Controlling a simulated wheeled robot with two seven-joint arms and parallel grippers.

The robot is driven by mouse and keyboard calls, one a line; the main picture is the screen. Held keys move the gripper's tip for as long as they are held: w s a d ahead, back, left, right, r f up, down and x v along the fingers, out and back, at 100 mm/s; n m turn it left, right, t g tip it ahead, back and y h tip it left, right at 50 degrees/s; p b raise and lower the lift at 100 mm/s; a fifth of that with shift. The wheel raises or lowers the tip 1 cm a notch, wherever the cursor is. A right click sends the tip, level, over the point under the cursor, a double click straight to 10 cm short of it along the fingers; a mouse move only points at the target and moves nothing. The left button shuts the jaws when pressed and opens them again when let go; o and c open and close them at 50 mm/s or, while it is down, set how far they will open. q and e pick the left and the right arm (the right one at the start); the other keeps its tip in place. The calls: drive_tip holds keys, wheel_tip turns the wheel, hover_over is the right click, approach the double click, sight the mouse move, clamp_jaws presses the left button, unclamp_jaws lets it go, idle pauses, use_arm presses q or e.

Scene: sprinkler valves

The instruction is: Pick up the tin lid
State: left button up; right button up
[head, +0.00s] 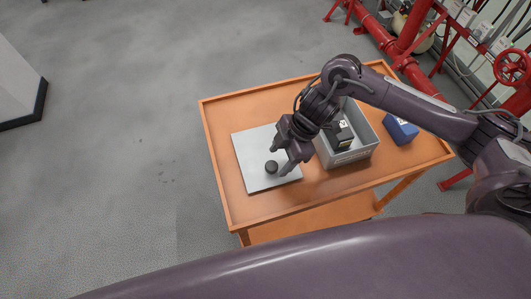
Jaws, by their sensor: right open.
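The tin lid (250,150) is a flat, light grey square panel with a round dark knob (271,167) on it. It lies flat on the left part of the orange table. My right gripper (280,161) comes in from the right and is above the lid's right side. Its two fingers are apart, with the knob just left of the fingertips. Nothing is held between them. I cannot tell the exact height of the fingertips above the knob. The gripper and wrist hide the lid's upper right part. My left gripper is not in view.
A grey open bin (349,157) with black items inside stands right of the lid, partly behind my right arm. A blue box (400,130) is at the table's right. The orange table (225,175) has a raised rim. Red pipes (405,40) stand beyond it; floor at left is clear.

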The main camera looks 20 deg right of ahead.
sight(273, 164)
drive_tip(key=shift+a+x, duration=0.25)
drive_tip(key=shift+x, duration=1.6)
drive_tip(key=shift+r, duration=0.1)
drive_tip(key=c, duration=1.2)
drive_tip(key=shift+c, duration=0.2)
drive_tip(key=shift+w+r, duration=0.1)
drive_tip(key=shift+r, duration=0.05)
